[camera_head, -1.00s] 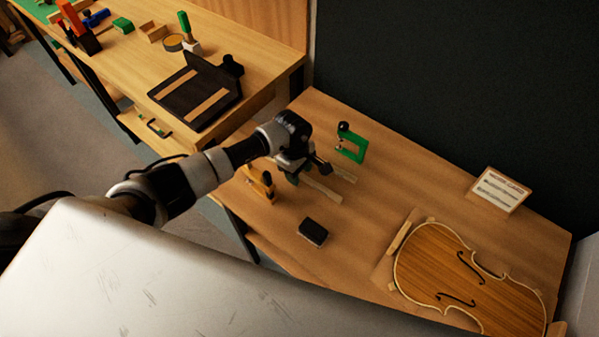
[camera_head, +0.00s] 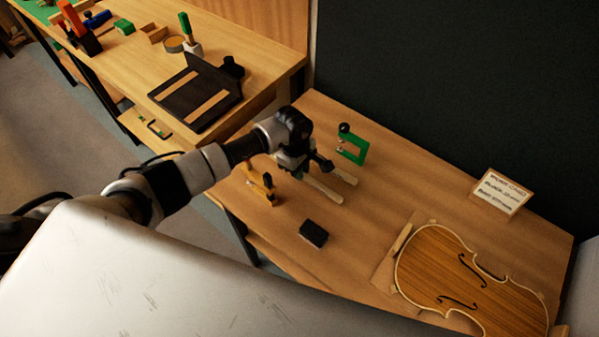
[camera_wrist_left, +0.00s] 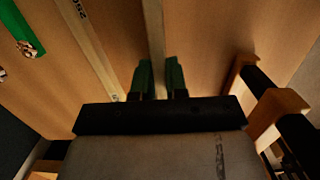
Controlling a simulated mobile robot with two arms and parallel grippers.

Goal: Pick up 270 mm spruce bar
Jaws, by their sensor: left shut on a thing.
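Two pale wooden bars lie side by side on the near bench. My left gripper (camera_wrist_left: 160,80) has its green fingers on both sides of one bar (camera_wrist_left: 155,35) and is shut on it. In the head view this bar (camera_head: 324,190) is the one nearer the orange clamp, and the gripper (camera_head: 303,170) covers its far end. No length mark shows on it. The other bar (camera_wrist_left: 88,38) lies apart, towards the green clamp, with a printed number that looks like 250. I cannot tell whether the held bar is off the bench. My right gripper is not in view.
A green clamp (camera_head: 352,148) stands behind the bars and an orange clamp (camera_head: 262,186) beside the gripper. A black block (camera_head: 313,234), a violin body (camera_head: 470,285) and a card (camera_head: 500,191) are on the same bench (camera_head: 410,190). The bench middle is clear.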

